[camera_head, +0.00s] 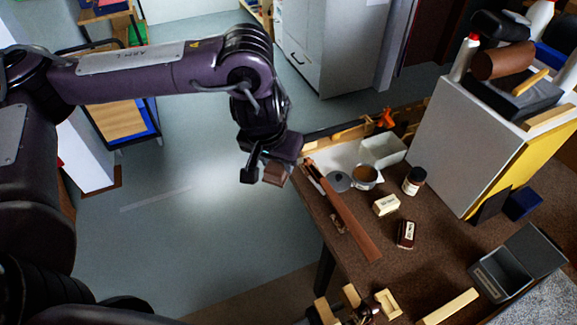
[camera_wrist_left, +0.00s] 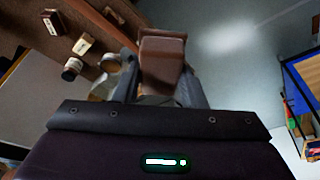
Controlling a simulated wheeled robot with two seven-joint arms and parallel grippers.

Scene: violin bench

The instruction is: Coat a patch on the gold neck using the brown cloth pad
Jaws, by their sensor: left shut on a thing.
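The brown cloth pad (camera_head: 276,174) is a small brown block held between the fingers of my left gripper (camera_head: 263,170), just off the left edge of the bench. In the left wrist view the pad (camera_wrist_left: 162,62) sits between the two dark fingers (camera_wrist_left: 160,88), and the gripper is shut on it. Pale gold wooden pieces lie at the bottom edge of the head view, among them a long bar (camera_head: 450,307); I cannot tell which of them is the gold neck. The pad is well apart from them. My right gripper is not in view.
The brown bench (camera_head: 430,230) holds a long reddish-brown strip (camera_head: 345,215), an open round tin (camera_head: 364,176), a dark jar (camera_head: 414,181), a cream block (camera_head: 386,205), a small dark labelled block (camera_head: 406,234) and an open grey box (camera_head: 503,275). A cabinet (camera_head: 465,130) rises at the right.

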